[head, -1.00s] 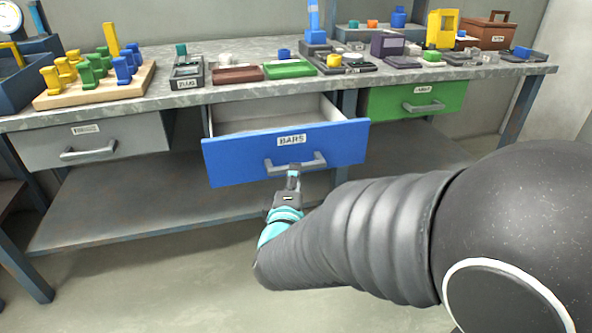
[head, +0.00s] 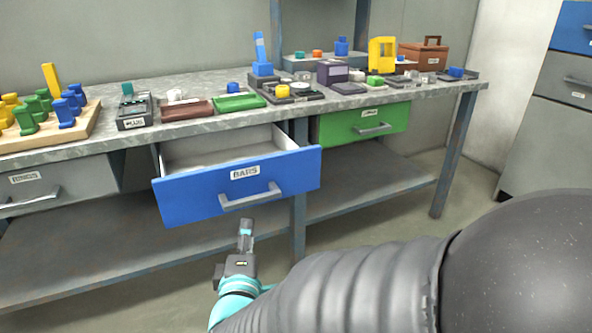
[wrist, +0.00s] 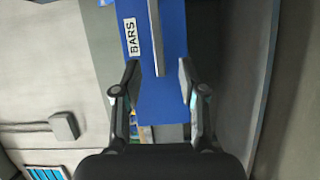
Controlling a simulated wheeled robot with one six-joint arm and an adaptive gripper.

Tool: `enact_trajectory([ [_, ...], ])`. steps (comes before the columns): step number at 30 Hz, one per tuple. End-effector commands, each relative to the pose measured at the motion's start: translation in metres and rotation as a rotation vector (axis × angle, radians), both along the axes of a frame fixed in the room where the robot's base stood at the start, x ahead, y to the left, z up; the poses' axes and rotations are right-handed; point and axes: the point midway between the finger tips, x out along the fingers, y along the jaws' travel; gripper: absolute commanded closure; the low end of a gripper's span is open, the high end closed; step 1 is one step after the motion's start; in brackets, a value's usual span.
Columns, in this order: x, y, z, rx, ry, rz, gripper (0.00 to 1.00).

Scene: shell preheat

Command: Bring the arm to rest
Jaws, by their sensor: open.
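My gripper (head: 246,228) is in front of and below the handle of the blue drawer (head: 180,203) labelled BARS. In the wrist view its two fingers (wrist: 157,75) stand apart with nothing between them. The drawer's blue front and grey handle (wrist: 156,35) show beyond the fingertips, and the gripper looks clear of the handle. The drawer is pulled out from under the bench, and its pale inside (head: 225,150) shows partly. My arm reaches in from the lower right of the head view.
The workbench (head: 180,85) carries a peg board (head: 85,125), a green tray (head: 238,103), a yellow frame (head: 382,55) and a brown toolbox (head: 423,57). A green drawer (head: 340,128) is shut at right. A grey cabinet (head: 550,130) stands far right. Floor in front is open.

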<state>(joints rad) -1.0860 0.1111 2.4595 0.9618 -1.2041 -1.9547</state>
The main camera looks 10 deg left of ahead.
Motion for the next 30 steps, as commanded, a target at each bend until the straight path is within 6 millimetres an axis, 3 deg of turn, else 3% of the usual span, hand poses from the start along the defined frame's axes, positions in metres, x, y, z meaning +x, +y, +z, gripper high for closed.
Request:
enact_trajectory([
  [5, -0.012, 0.027, -0.039, 0.219, 0.246, 0.106, 0.58],
  [10, -0.049, 0.06, -0.087, 0.405, 0.609, 0.21, 0.58],
  [13, -0.073, 0.067, -0.102, 0.486, 0.811, 0.222, 0.58],
  [16, -0.09, 0.06, -0.11, 0.555, 0.997, 0.186, 0.58],
  [20, -0.105, 0.035, -0.112, 0.627, 1.203, 0.079, 0.58],
  [23, -0.113, 0.004, -0.108, 0.677, 1.326, -0.044, 0.58],
  [26, -0.117, -0.036, -0.101, 0.723, 1.413, -0.199, 0.58],
  [30, -0.12, -0.107, -0.085, 0.8, 1.459, -0.456, 0.58],
])
